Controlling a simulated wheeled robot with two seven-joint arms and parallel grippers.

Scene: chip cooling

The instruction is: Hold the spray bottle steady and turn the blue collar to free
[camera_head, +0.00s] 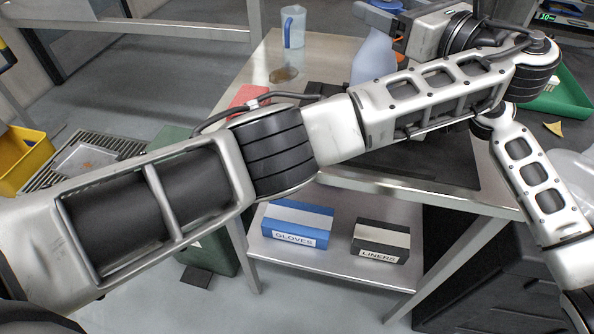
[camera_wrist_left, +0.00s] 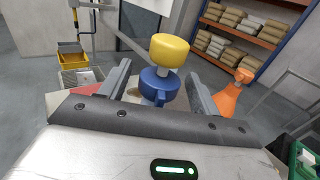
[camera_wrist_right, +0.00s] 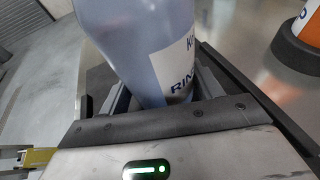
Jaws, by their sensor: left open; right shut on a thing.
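The spray bottle is a translucent pale-blue body (camera_head: 373,58) on the steel bench in the head view, its lower part behind my left arm. In the left wrist view its blue collar (camera_wrist_left: 158,84) sits under a yellow top (camera_wrist_left: 170,50). My left gripper (camera_wrist_left: 158,76) is open, with one finger on each side of the collar; I cannot tell if either touches it. In the right wrist view my right gripper (camera_wrist_right: 163,85) is shut on the bottle body (camera_wrist_right: 140,40), below or beside its white label (camera_wrist_right: 178,62). The right fingers are mostly hidden in the head view.
A blue jug (camera_head: 293,28) and an amber disc (camera_head: 284,75) stand on the bench, with a red item (camera_head: 248,95) nearby. A green tray (camera_head: 566,100) is at the right. Glove (camera_head: 297,224) and liner (camera_head: 381,241) boxes lie on the lower shelf. My left arm crosses the front.

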